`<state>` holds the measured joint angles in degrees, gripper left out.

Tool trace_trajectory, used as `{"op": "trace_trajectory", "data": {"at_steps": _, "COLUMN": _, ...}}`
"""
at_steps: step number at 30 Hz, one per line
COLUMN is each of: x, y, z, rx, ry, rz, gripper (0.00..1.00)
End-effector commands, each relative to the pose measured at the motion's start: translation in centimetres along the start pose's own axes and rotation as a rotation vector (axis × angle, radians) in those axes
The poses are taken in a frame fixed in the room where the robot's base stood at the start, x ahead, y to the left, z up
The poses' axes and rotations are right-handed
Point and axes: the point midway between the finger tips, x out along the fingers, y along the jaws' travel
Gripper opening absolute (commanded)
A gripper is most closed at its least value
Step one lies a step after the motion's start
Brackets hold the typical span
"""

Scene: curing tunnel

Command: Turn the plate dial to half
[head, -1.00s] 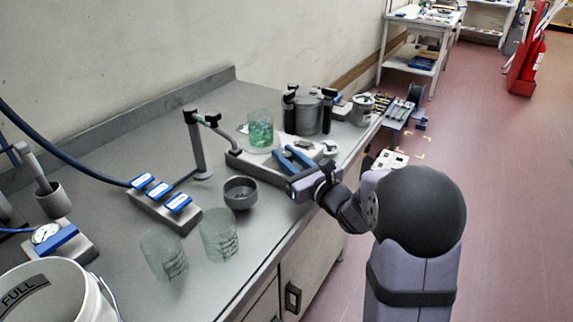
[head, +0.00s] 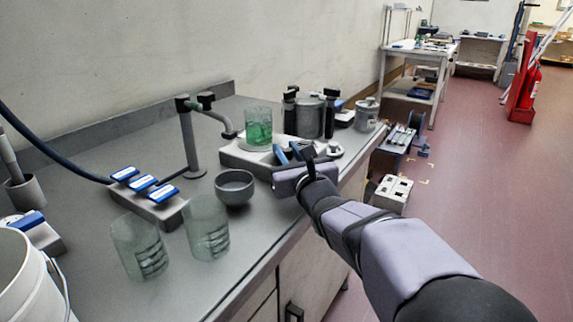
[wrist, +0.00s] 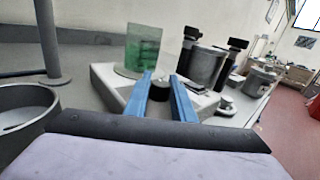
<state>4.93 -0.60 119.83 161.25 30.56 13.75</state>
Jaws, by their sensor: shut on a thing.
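The pale hot plate (head: 236,157) stands on the bench with a beaker of green liquid (head: 258,127) on it. The plate (wrist: 107,79) and the beaker (wrist: 143,50) also show in the wrist view. My gripper (head: 296,150) reaches over the plate's near right part. In the wrist view its two blue fingers (wrist: 161,77) point at the plate's top, right of the beaker.
A grey bowl (head: 235,188) stands left of my gripper, with two clear beakers (head: 208,228) nearer. A bent-arm stand (head: 190,140) rises left of the plate. A grey canister between dark posts (head: 309,117) stands behind it. The bench's front edge lies under my arm.

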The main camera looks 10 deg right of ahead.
Motion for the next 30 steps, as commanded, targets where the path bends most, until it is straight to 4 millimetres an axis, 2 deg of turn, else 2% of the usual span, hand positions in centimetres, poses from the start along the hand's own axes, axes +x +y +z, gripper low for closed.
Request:
{"op": "trace_trajectory", "data": {"at_steps": 17, "x": 0.03, "y": -0.03, "z": 0.21, "rx": -0.003, "ry": -0.002, "rz": -0.013, "gripper": 0.0}}
{"op": "trace_trajectory", "data": {"at_steps": 18, "x": 0.03, "y": -0.03, "z": 0.22, "rx": -0.003, "ry": -0.002, "rz": -0.013, "gripper": 0.3}}
{"op": "trace_trajectory", "data": {"at_steps": 20, "x": 0.03, "y": -0.03, "z": 0.2, "rx": -0.002, "ry": -0.002, "rz": -0.013, "gripper": 0.41}}
{"op": "trace_trajectory", "data": {"at_steps": 30, "x": -0.11, "y": -0.03, "z": 0.11, "rx": -0.001, "ry": -0.001, "rz": -0.013, "gripper": 0.41}}
